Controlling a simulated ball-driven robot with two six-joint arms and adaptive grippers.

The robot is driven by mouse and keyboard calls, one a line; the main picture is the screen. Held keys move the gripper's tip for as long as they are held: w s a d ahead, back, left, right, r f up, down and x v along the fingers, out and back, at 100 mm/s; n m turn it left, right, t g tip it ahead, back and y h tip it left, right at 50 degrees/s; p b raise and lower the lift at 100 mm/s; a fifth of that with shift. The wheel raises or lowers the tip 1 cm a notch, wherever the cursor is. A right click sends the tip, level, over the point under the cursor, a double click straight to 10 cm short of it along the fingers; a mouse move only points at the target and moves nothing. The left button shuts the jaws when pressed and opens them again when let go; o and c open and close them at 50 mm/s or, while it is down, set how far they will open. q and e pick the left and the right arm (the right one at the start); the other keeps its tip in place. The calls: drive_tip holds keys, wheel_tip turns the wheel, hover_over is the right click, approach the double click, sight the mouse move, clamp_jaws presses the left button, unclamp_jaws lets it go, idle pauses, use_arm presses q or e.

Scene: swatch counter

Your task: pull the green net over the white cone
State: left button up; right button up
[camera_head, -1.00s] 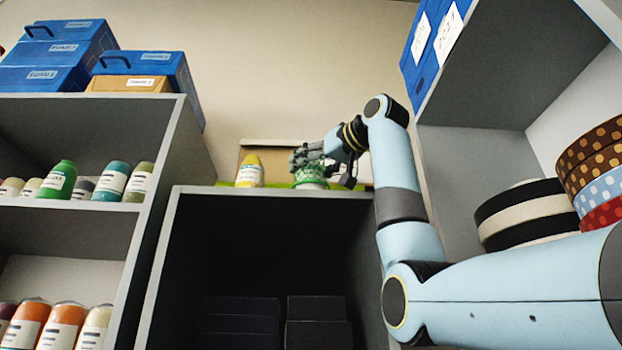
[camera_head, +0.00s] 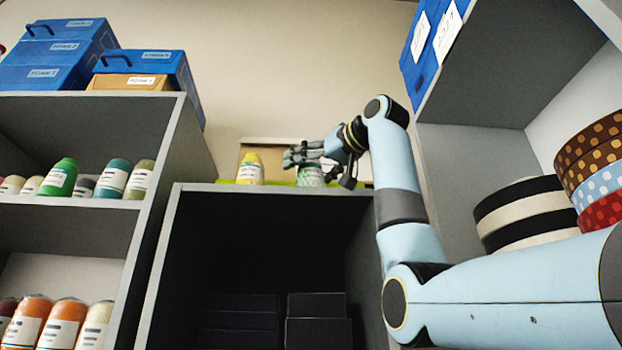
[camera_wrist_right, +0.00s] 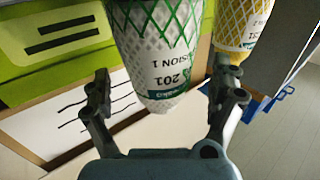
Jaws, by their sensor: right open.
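The white cone (camera_head: 311,176) stands on top of the dark shelf unit, below my right gripper (camera_head: 303,155). It also shows in the right wrist view (camera_wrist_right: 160,75), upside down with a printed label. Open green net (camera_wrist_right: 150,20) lies around its side, on the part toward that view's top edge. The narrow end looks free of green strands. The fingers of my right gripper, in the wrist view (camera_wrist_right: 163,90), are spread to both sides of the narrow end, with gaps. They hold nothing. My left gripper is not seen.
A yellow cone (camera_head: 250,168) in a net stands close to the left of the white one. A green and cardboard box (camera_wrist_right: 50,45) is behind them. Striped ribbon rolls (camera_head: 525,215) sit on the right shelf. Blue boxes (camera_head: 60,55) stand at upper left.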

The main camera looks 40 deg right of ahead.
drive_tip(key=shift+s, duration=0.2)
drive_tip(key=s, duration=1.1)
drive_tip(key=shift+s+d, duration=0.25)
drive_tip(key=shift+d, duration=0.2)
